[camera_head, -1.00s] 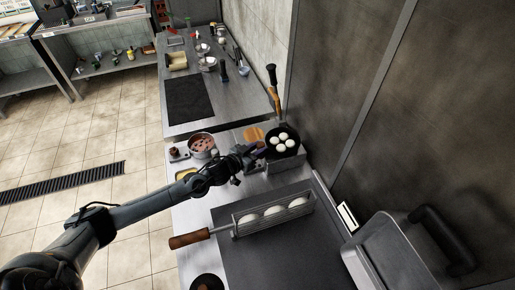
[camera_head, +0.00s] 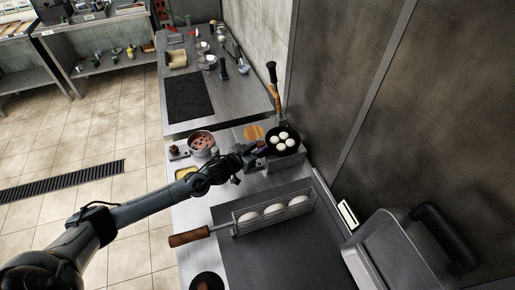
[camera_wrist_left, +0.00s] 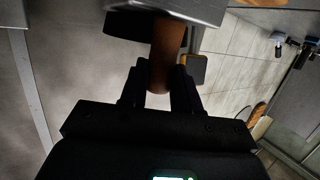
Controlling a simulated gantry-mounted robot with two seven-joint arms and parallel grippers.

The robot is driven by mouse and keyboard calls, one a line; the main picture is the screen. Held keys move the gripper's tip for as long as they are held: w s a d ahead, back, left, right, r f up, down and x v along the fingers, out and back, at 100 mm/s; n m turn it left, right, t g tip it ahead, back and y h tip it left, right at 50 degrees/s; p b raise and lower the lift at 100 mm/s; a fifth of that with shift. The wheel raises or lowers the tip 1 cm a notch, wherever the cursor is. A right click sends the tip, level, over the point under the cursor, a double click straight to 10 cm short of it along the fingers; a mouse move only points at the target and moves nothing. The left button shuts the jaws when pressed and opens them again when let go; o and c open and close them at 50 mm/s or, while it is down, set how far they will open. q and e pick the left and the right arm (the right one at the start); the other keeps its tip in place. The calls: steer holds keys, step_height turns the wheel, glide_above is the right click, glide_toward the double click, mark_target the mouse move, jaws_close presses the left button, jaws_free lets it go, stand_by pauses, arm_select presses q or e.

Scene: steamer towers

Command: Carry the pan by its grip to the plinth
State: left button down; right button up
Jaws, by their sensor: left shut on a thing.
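The dark round pan (camera_head: 293,149) holds several white round pieces and sits at the back right of the counter, near the wall. My left gripper (camera_head: 257,151) is at its left side. In the left wrist view, the gripper (camera_wrist_left: 158,92) is shut on the brown grip (camera_wrist_left: 163,55), and the dark pan underside (camera_wrist_left: 132,27) shows beyond it. A grey metal block (camera_wrist_left: 185,8) cuts across the top of that view; I cannot tell if it is the plinth or if the pan touches it. My right gripper is out of view.
A wire basket (camera_head: 273,211) with white pieces and a wooden handle lies on the dark plate in front. A pot (camera_head: 201,142) stands left of the pan. A wooden board (camera_head: 254,133) and an upright black-tipped handle (camera_head: 277,95) are behind. The wall is close on the right.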

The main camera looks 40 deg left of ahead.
arm_select(q)
steer(key=c, duration=0.7)
jaws_free()
steer(key=shift+w, duration=0.1)
steer(key=shift+c, duration=0.2)
steer(key=v, duration=1.1)
steer(key=shift+f+p, duration=0.2)
steer(key=shift+p, duration=0.25)
